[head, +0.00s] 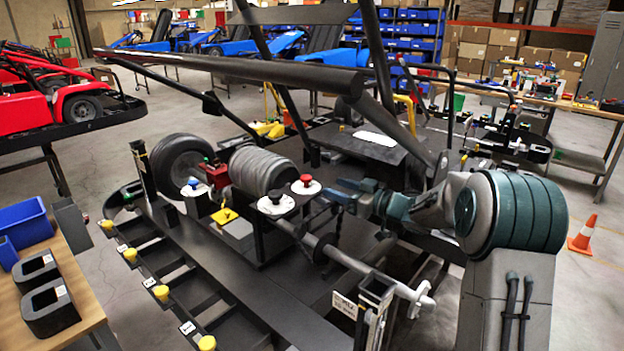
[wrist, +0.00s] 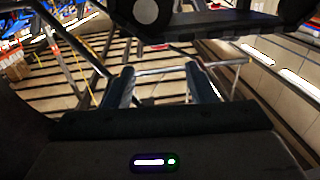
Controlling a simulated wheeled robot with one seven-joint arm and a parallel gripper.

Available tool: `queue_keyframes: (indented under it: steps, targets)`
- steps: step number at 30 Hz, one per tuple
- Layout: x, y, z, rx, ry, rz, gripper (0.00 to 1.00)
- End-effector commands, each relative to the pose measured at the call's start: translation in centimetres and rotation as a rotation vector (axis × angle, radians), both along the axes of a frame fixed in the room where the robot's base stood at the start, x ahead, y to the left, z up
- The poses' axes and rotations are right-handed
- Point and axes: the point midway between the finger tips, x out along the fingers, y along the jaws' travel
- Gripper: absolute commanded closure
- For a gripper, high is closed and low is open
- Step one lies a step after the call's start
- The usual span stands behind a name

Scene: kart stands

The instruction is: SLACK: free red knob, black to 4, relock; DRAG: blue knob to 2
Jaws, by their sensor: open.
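The red knob (head: 306,180) and the black knob (head: 273,193) sit on neighbouring white round dial plates at the middle of the kart stand. The blue knob (head: 193,183) sits on its own white dial plate further left, beside a grey cylinder. Dial marks are too small to read, so the knob settings cannot be told. My gripper (head: 342,193) is open and empty, just right of the red knob, with its fingers pointing left. In the wrist view my gripper (wrist: 163,87) shows two spread fingers with no knob between them; a pale metal bar and floor lie beyond.
A long black frame tube (head: 230,68) slants above the knobs, and black uprights stand behind. A pale horizontal shaft (head: 362,268) crosses in front of my gripper. A red block (head: 216,176) stands near the blue knob. Yellow-capped posts (head: 161,293) line the front left edge.

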Motion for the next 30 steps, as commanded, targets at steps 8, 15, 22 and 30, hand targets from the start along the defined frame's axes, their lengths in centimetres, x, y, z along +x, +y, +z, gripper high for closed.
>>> queue_keyframes:
  steps: [8,15,22,30]
  targets:
    - [3.0,4.7,0.1,-0.002,0.0,0.0,0.5]
    - [4.6,7.2,0.1,-0.002,-0.001,-0.003,0.5]
    - [5.0,7.6,0.0,-0.003,-0.001,-0.005,0.5]
    - [4.9,7.6,0.0,-0.003,-0.001,-0.005,0.83]
